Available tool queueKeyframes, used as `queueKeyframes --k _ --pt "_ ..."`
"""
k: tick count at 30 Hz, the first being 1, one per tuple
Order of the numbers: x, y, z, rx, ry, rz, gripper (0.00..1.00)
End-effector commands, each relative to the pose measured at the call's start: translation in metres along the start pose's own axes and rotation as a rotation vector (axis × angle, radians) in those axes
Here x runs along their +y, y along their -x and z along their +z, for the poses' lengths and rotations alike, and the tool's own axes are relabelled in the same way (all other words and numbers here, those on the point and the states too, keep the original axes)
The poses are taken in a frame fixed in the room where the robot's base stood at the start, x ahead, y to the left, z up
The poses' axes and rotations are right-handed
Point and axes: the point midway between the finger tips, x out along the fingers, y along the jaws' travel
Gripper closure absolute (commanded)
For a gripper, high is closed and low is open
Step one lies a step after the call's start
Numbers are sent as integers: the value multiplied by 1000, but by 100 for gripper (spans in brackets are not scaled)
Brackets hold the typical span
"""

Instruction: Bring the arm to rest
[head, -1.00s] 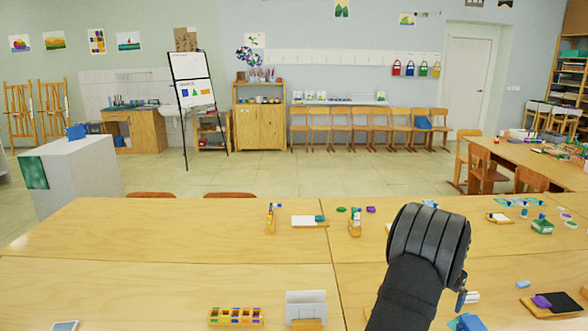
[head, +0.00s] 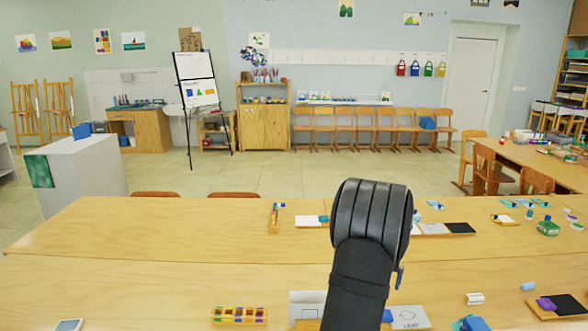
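My black arm rises from the bottom edge of the head view, right of centre, over the wooden tables. Its thick ribbed joint is its highest part and stands in front of the table surface. My gripper's fingers are not clearly visible; a small bluish part shows at the right side of the arm, and I cannot tell what it is. No held object can be made out.
The joined wooden tables (head: 150,243) carry a slotted tray (head: 239,316), a white upright holder (head: 304,305), a small wooden holder (head: 275,220), a black pad (head: 458,228) and a green box (head: 548,227). The left part of the tables is mostly clear.

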Motion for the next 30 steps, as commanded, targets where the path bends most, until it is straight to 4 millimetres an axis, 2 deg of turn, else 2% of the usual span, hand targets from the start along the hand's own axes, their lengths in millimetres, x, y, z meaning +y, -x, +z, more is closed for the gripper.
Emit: queueKeyframes --k 3,18,30 --pt "-24 4 8 0 69 -8 0" --pt "-113 19 51 4 357 -41 0" --pt "-170 29 92 6 570 -64 0"
